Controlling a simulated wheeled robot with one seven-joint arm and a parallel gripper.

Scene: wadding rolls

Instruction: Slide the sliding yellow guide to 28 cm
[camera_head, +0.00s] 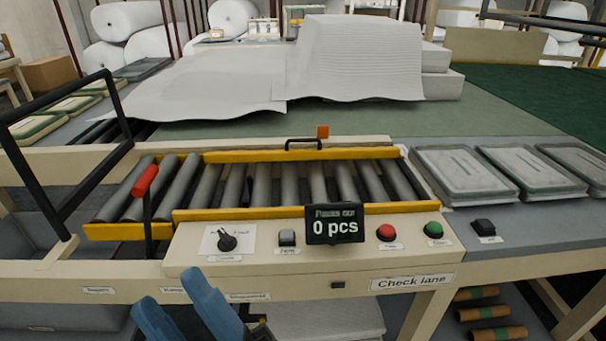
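Two yellow guides run along a roller lane. The back yellow guide (260,155) lies along the far side, with a black handle (303,143) and an orange block (322,131) by it. The front yellow guide (250,212) lies along the near side. I cannot tell for sure which one slides; the handle is by the back one. No centimetre scale is readable. My gripper (170,288), with two blue fingers, is at the bottom left, in front of the lane and apart from both guides. Its fingers are spread and nothing shows between them.
The front panel holds a black knob (227,241), a display (335,225) reading 0 pcs, a red button (387,232) and a green button (433,230). A red-handled lever (146,180) and black rail (35,180) stand left. White wadding (360,60) lies behind; trays (465,172) sit right.

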